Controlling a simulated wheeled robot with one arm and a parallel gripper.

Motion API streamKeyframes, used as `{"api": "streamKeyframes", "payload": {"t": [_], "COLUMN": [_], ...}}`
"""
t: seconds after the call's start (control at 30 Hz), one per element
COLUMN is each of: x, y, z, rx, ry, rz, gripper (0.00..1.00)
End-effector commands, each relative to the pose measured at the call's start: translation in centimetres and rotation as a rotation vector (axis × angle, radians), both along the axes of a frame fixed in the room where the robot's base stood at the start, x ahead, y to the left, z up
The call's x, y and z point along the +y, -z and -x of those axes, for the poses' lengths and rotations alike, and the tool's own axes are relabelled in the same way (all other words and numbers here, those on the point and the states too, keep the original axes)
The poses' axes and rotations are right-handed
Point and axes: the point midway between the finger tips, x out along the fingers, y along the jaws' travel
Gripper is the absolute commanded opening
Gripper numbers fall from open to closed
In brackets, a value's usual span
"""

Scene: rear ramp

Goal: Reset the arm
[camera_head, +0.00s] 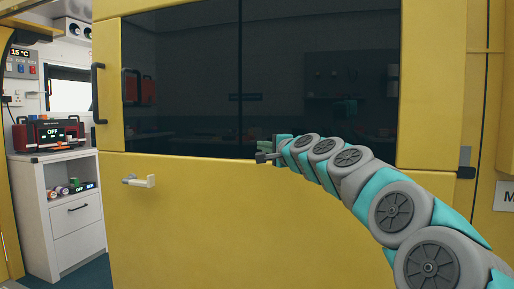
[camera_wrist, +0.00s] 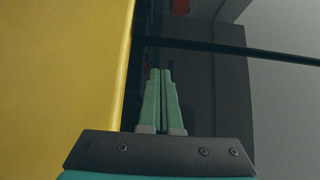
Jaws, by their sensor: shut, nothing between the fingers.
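My arm reaches in from the lower right in the head view, curving up and to the left in front of a yellow door (camera_head: 230,215). My gripper (camera_head: 262,148) is at the arm's end, close in front of the lower edge of the door's dark window (camera_head: 190,85). In the wrist view my gripper (camera_wrist: 161,72) shows two green fingers side by side, closed together with nothing between them. The yellow panel (camera_wrist: 60,70) fills the left of that view and dark glass lies behind the fingers. I cannot tell whether the fingertips touch the glass.
Left of the door an opening shows a white cabinet (camera_head: 75,225) with a red-and-black device (camera_head: 48,134) on top.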

Motion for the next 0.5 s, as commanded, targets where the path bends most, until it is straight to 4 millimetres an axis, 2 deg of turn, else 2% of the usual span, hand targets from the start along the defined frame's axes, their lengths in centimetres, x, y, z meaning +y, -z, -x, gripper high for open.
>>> {"api": "streamKeyframes", "payload": {"t": [0.2,0.5], "x": [-1.3,-1.9], "y": [0.0,0.1], "z": [2.7,4.6], "rx": [-0.001,0.000], "ry": [0.001,-0.005], "rz": [-0.002,0.010], "gripper": [0.00,0.00]}}
